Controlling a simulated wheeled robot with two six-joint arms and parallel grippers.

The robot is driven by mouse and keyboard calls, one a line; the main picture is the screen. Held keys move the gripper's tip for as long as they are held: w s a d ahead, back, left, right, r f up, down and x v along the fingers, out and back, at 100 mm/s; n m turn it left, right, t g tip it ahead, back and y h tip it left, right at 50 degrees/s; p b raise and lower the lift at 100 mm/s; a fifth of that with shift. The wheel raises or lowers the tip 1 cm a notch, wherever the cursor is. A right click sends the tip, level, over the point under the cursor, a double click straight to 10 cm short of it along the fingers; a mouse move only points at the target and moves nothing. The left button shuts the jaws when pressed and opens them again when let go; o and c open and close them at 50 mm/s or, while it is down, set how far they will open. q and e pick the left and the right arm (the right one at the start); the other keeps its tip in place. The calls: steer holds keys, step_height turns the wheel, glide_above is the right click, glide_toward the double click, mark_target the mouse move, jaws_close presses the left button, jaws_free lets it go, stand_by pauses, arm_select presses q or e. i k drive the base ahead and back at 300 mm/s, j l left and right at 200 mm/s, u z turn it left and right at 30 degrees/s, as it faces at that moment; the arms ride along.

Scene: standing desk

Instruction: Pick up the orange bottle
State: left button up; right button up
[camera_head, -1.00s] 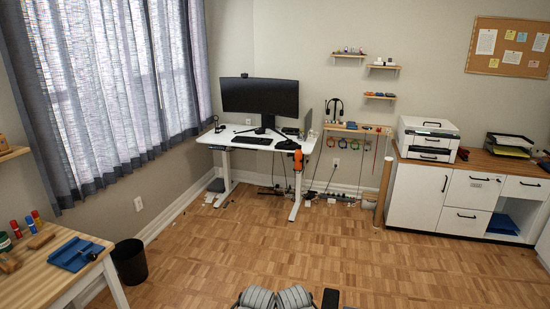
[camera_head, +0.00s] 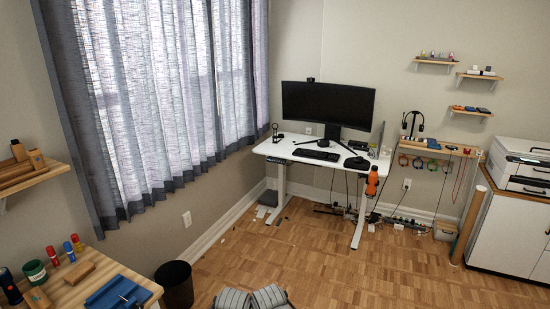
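The orange bottle (camera_head: 372,180) is small in the head view. It is upright at the right front corner of the white standing desk (camera_head: 300,154), at or just below the edge of the top. It seems to be held at the desk's side, but what holds it is too small to tell. Neither of my grippers shows in the head view.
A wooden workbench (camera_head: 72,290) with markers and a blue tray is at the lower left. A black bin (camera_head: 175,284) stands beside it. A cardboard tube (camera_head: 467,226) stands near the white cabinet (camera_head: 507,232) at right. The wooden floor (camera_head: 330,265) before the desk is clear.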

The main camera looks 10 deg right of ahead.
mark_target(373, 176)
steer(key=i+z, duration=0.2)
steer(key=i, duration=0.45)
steer(key=i+j+z, duration=0.2)
steer(key=i, duration=0.45)
steer(key=i+z, duration=0.45)
steer(key=i+j+z, duration=0.2)
steer(key=i+z, duration=0.25)
steer(key=i+j+z, duration=1.2)
steer(key=j+z, duration=0.2)
steer(key=j, duration=0.1)
